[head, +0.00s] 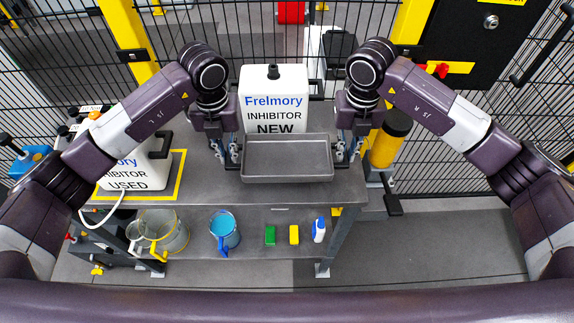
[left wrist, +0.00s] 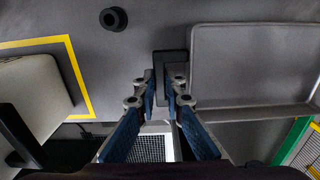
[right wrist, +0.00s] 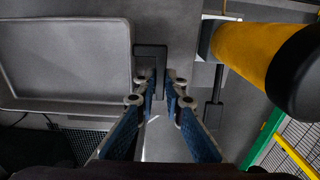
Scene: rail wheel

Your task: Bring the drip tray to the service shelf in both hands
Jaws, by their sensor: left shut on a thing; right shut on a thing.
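The grey rectangular drip tray (head: 287,160) is level at the front of the grey bench top (head: 205,168), in front of the white "NEW" container. Whether it rests on the bench or hangs just above is unclear. My left gripper (head: 233,154) is shut on the tray's left handle, a dark bracket (left wrist: 170,62) in the left wrist view. My right gripper (head: 344,153) is shut on the right handle, a similar bracket (right wrist: 151,55) in the right wrist view. The tray looks empty. A lower shelf (head: 265,246) shows under the bench top.
The "NEW" container (head: 274,95) stands behind the tray; a "USED" container (head: 145,170) stands left in a yellow outline. A yellow cylinder (head: 388,140) is at right. Jugs (head: 224,230), green (head: 270,235) and yellow blocks (head: 294,235) and a small bottle (head: 319,229) occupy the lower shelf.

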